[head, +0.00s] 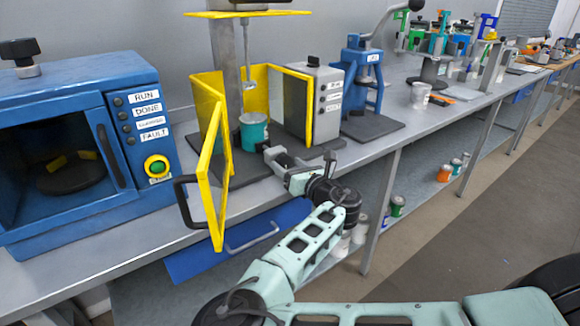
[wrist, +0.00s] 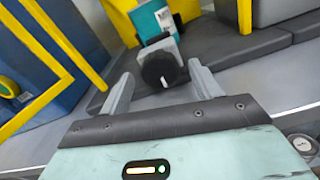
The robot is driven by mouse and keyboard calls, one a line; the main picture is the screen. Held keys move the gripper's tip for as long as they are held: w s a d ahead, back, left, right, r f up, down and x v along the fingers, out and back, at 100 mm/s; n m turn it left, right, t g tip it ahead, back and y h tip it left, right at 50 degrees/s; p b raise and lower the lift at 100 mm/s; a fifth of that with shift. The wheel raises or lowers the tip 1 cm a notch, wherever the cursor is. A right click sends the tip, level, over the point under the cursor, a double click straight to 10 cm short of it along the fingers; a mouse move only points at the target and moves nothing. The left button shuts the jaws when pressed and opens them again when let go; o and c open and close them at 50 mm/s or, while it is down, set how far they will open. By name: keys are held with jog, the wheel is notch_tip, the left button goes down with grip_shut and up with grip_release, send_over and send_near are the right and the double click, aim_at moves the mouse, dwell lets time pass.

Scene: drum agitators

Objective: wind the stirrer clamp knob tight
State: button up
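The clamp knob (wrist: 160,69) is round and black with a white mark on its face. It sits on the front of a small grey block in the wrist view, in front of a teal pot (wrist: 150,22) with a white label. The teal pot also shows in the head view (head: 254,133), standing inside the yellow guard under the stirrer shaft (head: 247,60). My gripper (wrist: 160,78) is open. Its two fingers point toward the knob, one on either side in the picture, with clear gaps. I cannot make out the knob in the head view.
The yellow guard door (head: 213,165) stands swung open at the left, its black handle (head: 183,192) jutting over the bench edge. A blue oven-like machine (head: 80,150) stands left. A grey control box (head: 315,102) and a blue press (head: 362,75) stand right.

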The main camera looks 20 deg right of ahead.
jog(key=c, duration=0.9)
jog(key=shift+m, duration=0.4)
